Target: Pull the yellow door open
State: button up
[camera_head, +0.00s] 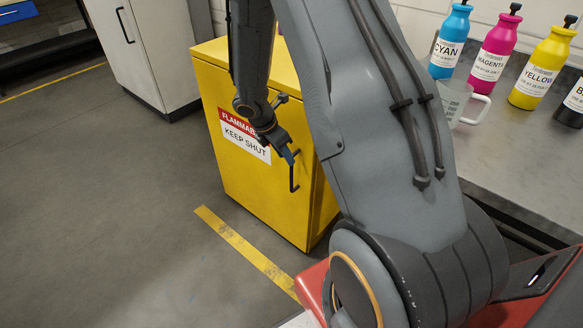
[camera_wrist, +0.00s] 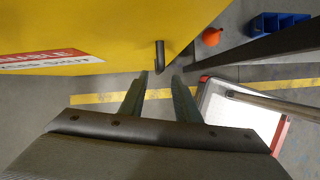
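The yellow cabinet (camera_head: 255,190) stands on the floor left of the counter, and its door looks closed. The door carries a red and white "KEEP SHUT" label (camera_head: 244,136), partly hidden by my arm. A black bar handle (camera_head: 293,180) sits near the door's right edge. My gripper (camera_head: 291,156) is in front of the door at the handle's upper part. In the wrist view my gripper (camera_wrist: 160,75) is open, with its two fingers apart and nothing between them. The handle (camera_wrist: 160,55) shows just beyond the fingertips, lined up with the gap; I cannot tell whether they touch.
A counter (camera_head: 500,140) with cyan, magenta, yellow and dark bottles and a clear jug (camera_head: 452,100) is at the right. A white cabinet (camera_head: 150,45) stands behind left. The floor in front of the door is clear, with a yellow line (camera_head: 245,250).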

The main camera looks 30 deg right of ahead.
jog(key=x, duration=0.7)
jog(key=shift+d+f, duration=0.2)
jog(key=shift+f, duration=0.15)
grip_shut()
